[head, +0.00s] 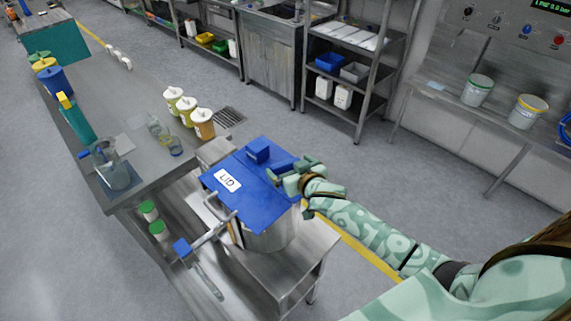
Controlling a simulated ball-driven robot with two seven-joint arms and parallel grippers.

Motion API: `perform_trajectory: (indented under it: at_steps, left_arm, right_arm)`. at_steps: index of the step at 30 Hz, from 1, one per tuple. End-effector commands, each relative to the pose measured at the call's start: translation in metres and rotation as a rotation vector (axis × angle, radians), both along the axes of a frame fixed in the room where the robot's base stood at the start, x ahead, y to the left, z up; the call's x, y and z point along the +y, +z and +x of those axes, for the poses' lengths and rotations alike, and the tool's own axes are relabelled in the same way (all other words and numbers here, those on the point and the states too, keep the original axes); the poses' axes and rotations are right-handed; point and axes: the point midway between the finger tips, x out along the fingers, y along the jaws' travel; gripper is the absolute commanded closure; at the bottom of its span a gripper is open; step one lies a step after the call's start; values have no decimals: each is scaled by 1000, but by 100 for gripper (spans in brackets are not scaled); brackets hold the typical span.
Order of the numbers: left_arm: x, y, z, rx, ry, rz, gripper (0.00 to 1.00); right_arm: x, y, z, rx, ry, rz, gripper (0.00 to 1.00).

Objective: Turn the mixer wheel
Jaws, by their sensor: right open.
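A steel tank (268,238) stands on a low steel stand, covered by a flat blue lid (245,200) with a white "LID" label. A blue block (258,150) stands up at the lid's far edge. A blue piece (283,164) lies beside my right gripper, partly hidden by it. A metal bar with a blue end (182,248) sticks out at the tank's lower left. I cannot make out a clear wheel shape. My right gripper (274,177) is open at the lid's right side. I cannot tell whether it touches the lid or the blue piece. My left gripper is not in view.
A steel table (125,100) at the left holds a glass jug (110,165), beakers and several capped bottles (187,108). A shelf rack (365,70) stands behind. A bench with two tubs (477,90) is at the right. The floor between is clear.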

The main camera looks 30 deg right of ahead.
Motion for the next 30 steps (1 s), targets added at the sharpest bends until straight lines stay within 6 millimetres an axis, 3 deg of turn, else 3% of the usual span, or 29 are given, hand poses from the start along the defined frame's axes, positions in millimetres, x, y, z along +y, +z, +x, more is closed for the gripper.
perform_trajectory:
  at_steps: [6,17,21,22,30]
  left_arm:
    - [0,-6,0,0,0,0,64]
    - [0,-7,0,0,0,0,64]
    - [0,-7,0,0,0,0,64]
    - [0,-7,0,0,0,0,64]
    - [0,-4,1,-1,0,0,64]
  right_arm:
    - [0,-13,28,1,0,0,0]
    - [0,-14,34,1,1,0,0]
    - [0,-14,34,1,0,0,36]
    - [0,-14,34,1,1,0,40]
    - [0,-14,34,1,17,-2,39]
